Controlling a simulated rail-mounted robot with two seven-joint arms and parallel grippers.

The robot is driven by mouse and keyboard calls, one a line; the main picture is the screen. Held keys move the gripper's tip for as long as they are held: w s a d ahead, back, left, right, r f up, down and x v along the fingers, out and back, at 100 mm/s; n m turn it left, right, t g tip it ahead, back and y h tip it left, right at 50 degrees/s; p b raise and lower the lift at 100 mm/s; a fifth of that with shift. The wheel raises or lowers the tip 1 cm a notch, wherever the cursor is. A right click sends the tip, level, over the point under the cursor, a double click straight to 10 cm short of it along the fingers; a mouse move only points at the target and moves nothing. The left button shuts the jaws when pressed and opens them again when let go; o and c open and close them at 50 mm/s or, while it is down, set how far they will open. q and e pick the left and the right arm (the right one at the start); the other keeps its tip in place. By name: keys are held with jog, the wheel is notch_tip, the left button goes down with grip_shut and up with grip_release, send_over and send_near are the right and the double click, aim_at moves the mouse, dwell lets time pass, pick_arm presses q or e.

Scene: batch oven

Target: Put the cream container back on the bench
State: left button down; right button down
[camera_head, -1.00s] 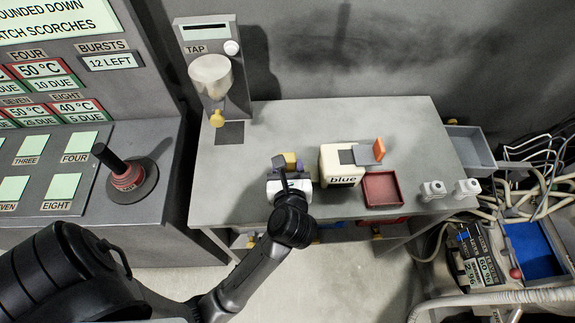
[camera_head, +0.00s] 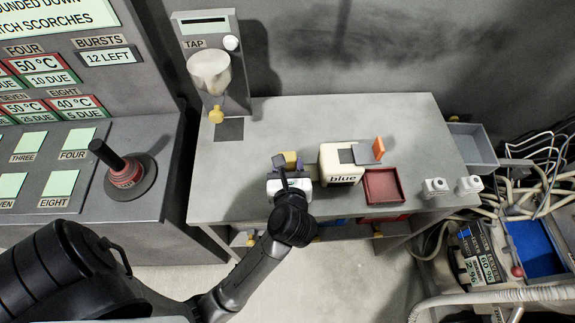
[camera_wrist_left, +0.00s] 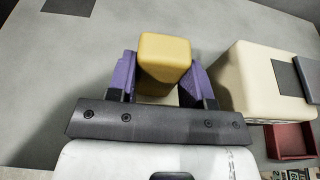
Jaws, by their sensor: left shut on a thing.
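My left gripper (camera_head: 288,164) is over the front middle of the grey bench (camera_head: 255,130). In the left wrist view its purple fingers (camera_wrist_left: 160,78) are shut on a small yellow-cream block-shaped container (camera_wrist_left: 165,48), one finger on each side. This container looks upright; I cannot tell whether its base touches the bench. A larger cream box labelled "blue" (camera_head: 333,160) stands on the bench just right of the gripper. It also shows in the left wrist view (camera_wrist_left: 258,85), close beside the right finger. My right gripper is not in view.
A red tray (camera_head: 383,186) lies right of the cream box, with an orange piece (camera_head: 378,148) behind it. Two small white fittings (camera_head: 435,187) are at the front right. A tap unit (camera_head: 209,72) stands at the back left. The bench's left part and back are clear.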

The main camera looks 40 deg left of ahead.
pick_arm(q)
jog(key=shift+f+b, duration=0.35)
jog(key=shift+f, duration=0.1)
jog(key=c, duration=0.7)
grip_release()
jog(key=shift+o, duration=1.2)
